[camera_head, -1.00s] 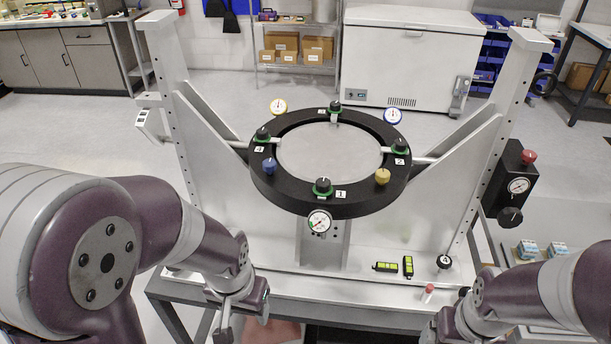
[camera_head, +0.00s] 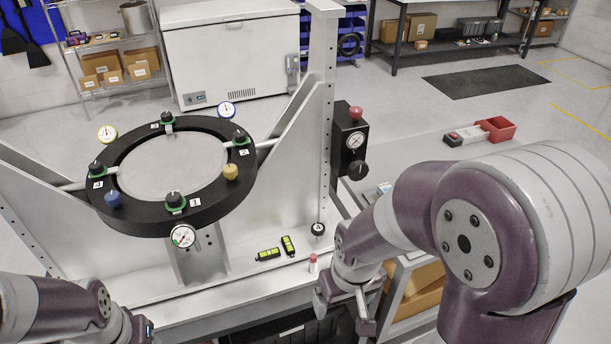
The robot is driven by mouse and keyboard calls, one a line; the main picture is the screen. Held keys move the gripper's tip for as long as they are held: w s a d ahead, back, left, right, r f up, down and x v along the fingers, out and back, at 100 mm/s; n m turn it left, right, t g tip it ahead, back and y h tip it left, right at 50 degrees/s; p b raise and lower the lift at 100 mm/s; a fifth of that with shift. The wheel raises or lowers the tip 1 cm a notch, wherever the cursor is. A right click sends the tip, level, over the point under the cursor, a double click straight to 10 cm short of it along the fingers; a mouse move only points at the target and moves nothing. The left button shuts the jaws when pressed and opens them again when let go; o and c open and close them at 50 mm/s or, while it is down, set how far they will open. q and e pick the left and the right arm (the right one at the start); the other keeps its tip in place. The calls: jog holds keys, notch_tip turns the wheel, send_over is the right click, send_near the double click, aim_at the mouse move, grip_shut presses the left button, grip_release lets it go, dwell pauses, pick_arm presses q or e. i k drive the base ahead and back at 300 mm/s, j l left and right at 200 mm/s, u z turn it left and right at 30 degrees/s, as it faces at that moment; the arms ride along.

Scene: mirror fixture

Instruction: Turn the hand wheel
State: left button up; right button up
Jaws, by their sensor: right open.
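The mirror fixture has a black ring (camera_head: 145,222) around a pale round mirror (camera_head: 172,166), with black knobs on green bases numbered on the ring. On the fixture's right upright is a black box (camera_head: 342,127) with a red knob (camera_head: 356,112), a gauge (camera_head: 355,140) and a round black knob (camera_head: 357,170), which may be the hand wheel. My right gripper (camera_head: 342,312) is open and empty, low in front of the fixture and below that box, apart from it. My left gripper (camera_head: 138,326) shows only partly at the bottom edge; its fingers are not clear.
On the fixture's base lie two black-and-yellow levels (camera_head: 268,254), a small black round piece (camera_head: 318,229) and a red-topped piece (camera_head: 313,262). A white freezer (camera_head: 235,60) stands behind.

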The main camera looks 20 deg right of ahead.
aim_at(358, 169)
jog(key=l+u, duration=0.1)
jog(key=l, duration=1.8)
